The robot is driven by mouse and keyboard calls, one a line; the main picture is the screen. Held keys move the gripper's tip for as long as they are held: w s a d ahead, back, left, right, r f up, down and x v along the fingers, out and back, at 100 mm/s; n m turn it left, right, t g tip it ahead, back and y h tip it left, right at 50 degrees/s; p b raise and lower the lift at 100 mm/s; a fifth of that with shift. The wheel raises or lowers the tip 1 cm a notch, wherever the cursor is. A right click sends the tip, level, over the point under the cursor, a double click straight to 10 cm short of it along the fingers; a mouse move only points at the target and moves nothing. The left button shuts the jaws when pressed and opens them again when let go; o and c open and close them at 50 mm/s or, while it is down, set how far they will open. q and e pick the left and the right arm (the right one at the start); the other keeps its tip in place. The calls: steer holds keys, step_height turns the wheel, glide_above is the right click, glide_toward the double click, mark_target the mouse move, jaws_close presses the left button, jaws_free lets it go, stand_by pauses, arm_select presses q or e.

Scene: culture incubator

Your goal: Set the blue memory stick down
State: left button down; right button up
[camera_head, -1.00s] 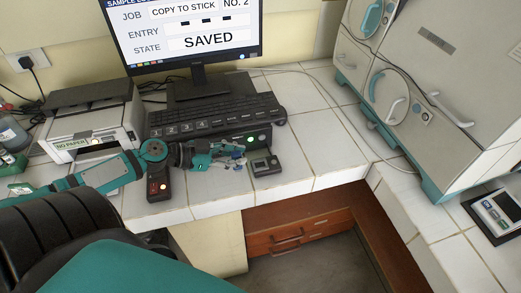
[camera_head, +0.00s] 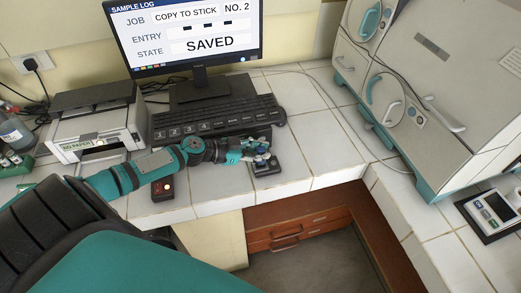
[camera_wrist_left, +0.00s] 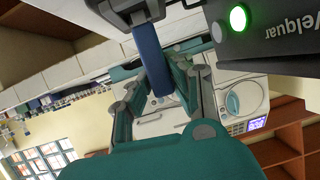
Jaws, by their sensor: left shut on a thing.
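My left gripper (camera_head: 258,154) reaches in from the left over the white tiled bench. In the left wrist view the blue memory stick (camera_wrist_left: 152,58) is a long blue bar held between the fingers of my left gripper (camera_wrist_left: 160,85). The far end of the stick meets or overlaps a dark device at the top of that view; I cannot tell if they touch. In the head view the gripper hides most of the stick. The gripper is at a small dark device (camera_head: 266,167) on the bench. My right gripper is not in view.
A black keyboard (camera_head: 215,117) lies behind my gripper, below a monitor (camera_head: 190,35) reading SAVED. A dark box with a green light (camera_wrist_left: 275,25) is close beside the gripper. A white printer (camera_head: 95,132) stands left. Bare tiles (camera_head: 315,140) lie to the right.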

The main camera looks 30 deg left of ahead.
arm_select(q)
steer(key=shift+s+f, duration=0.1)
steer(key=shift+f, duration=0.15)
steer(key=c, duration=1.2)
jaws_free()
steer(key=shift+f, duration=0.1)
steer(key=shift+c, duration=0.2)
steer(key=shift+s+a+r+b, duration=0.2)
steer(key=shift+s+a+b, duration=0.15)
steer(key=shift+s+b, duration=0.1)
steer(key=b+v, duration=0.2)
steer(key=v, duration=0.8)
steer(key=shift+s+a+r+b, duration=0.2)
steer(key=shift+r+b, duration=0.15)
steer(key=shift+r, duration=0.05)
